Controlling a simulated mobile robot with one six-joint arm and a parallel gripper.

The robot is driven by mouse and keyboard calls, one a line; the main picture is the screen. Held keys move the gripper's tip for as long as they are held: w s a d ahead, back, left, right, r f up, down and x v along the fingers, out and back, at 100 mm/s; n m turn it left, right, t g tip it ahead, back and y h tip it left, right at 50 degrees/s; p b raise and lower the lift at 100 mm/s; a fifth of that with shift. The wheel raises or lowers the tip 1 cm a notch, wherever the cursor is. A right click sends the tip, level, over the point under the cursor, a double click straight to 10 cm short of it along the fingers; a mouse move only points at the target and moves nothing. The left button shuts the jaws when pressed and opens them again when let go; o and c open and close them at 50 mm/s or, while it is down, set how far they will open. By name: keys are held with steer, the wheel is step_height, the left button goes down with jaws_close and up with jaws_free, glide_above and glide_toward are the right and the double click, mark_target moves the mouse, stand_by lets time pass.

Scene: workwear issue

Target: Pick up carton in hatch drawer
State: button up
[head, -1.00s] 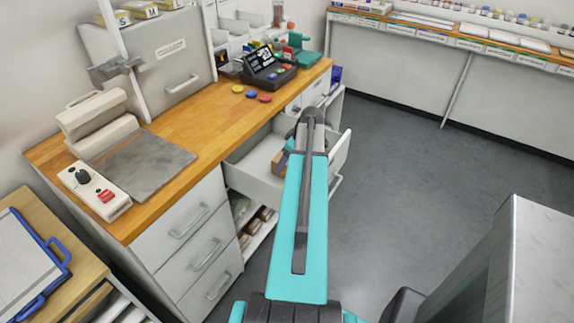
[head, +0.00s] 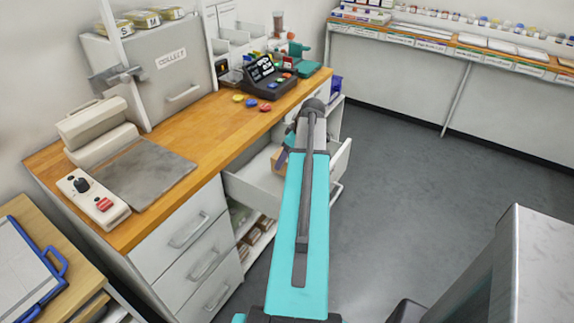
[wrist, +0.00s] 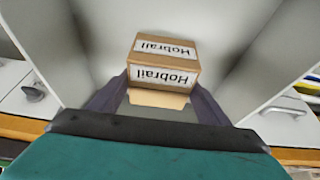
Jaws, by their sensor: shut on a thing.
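The carton (wrist: 164,66) is a small brown box with white labels reading "Hobrail". In the wrist view it sits between the two fingers of my gripper (wrist: 158,92), which is shut on it. In the head view a bit of the carton (head: 279,160) shows beside my arm, which hides most of it and the gripper. The hatch drawer (head: 258,188) is pulled open under the wooden counter. The carton is in or just above the drawer; I cannot tell whether it touches the bottom.
The wooden counter (head: 205,130) carries a grey plate (head: 140,178), coloured buttons and a dark console (head: 268,80). An open shelf (head: 262,242) with several brown items lies below the drawer. The floor (head: 410,180) to the right is clear.

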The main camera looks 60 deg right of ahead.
steer(key=shift+r+b, duration=0.3)
steer(key=shift+r, duration=1.9)
steer(key=shift+r, duration=0.1)
